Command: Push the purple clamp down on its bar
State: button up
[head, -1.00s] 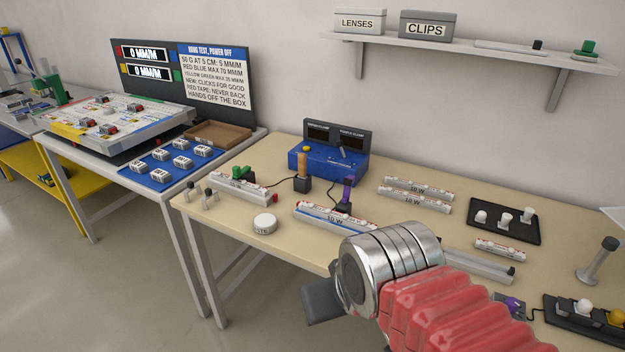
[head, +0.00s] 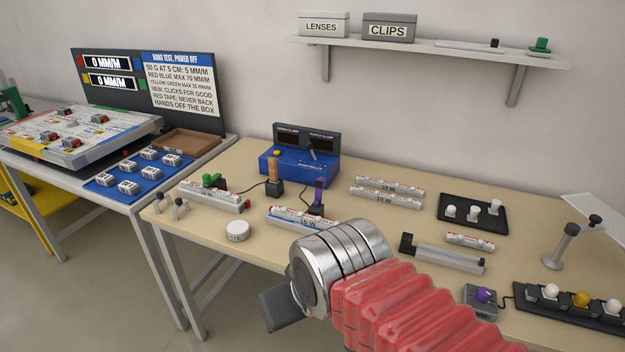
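The purple clamp (head: 319,193) stands upright at the back of a light bar (head: 290,216) with a blue edge, in the middle of the table. Its black base is at or on the bar's far right part; I cannot tell whether it is fully seated. A wire runs from it toward the blue meter box (head: 290,165). My gripper (head: 275,310) is at the front edge of the table, in front of and below the bar. Only a dark finger part shows; my wrist hides the rest, so its opening is not visible. My wrist also covers the bar's near right side.
An orange clamp (head: 273,177) stands left of the purple one. Left are a bar with a green clip (head: 211,181) and a white round weight (head: 237,231). Behind right lie two bars (head: 386,196). A grey fixture (head: 443,255) and black tray (head: 472,214) stand right.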

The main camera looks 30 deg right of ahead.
aim_at(319, 182)
jog(key=z, duration=0.05)
jog(key=i, duration=1)
jog(key=u, duration=0.1)
